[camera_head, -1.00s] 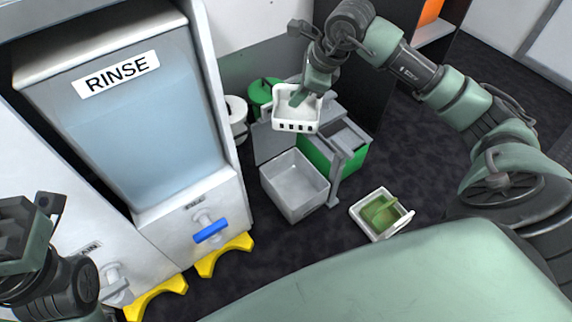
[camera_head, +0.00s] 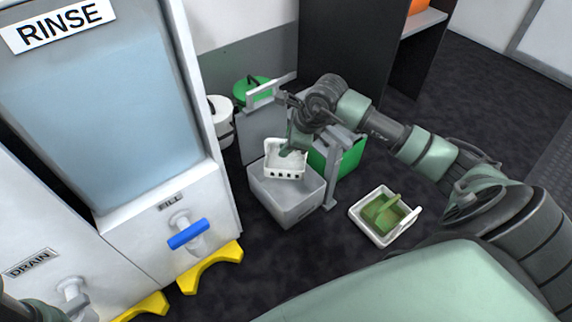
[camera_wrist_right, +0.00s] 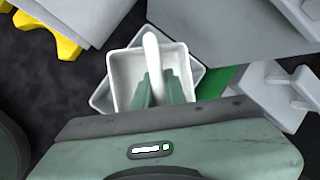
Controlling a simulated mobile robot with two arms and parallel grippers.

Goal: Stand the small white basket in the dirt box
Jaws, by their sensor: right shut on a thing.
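The small white basket (camera_head: 284,173) has a row of dark slots in its front wall. My right gripper (camera_head: 291,151) is shut on it from above; its two green fingers also show in the right wrist view (camera_wrist_right: 160,88) at a white bar across the basket (camera_wrist_right: 124,72). The basket is over the open grey box (camera_head: 290,208), which I take as the dirt box. It covers the back of the box's opening. In the wrist view the box's rim (camera_wrist_right: 101,97) shows around it, turned at an angle. I cannot tell the remaining height. My left gripper is out of view.
A grey post (camera_head: 334,180) and a green-sided unit (camera_head: 352,152) stand right of the box. A white tray (camera_head: 367,233) with a green item lies on the floor further right. The rinse cabinet (camera_head: 110,110), with a blue valve handle (camera_head: 188,234), stands at left.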

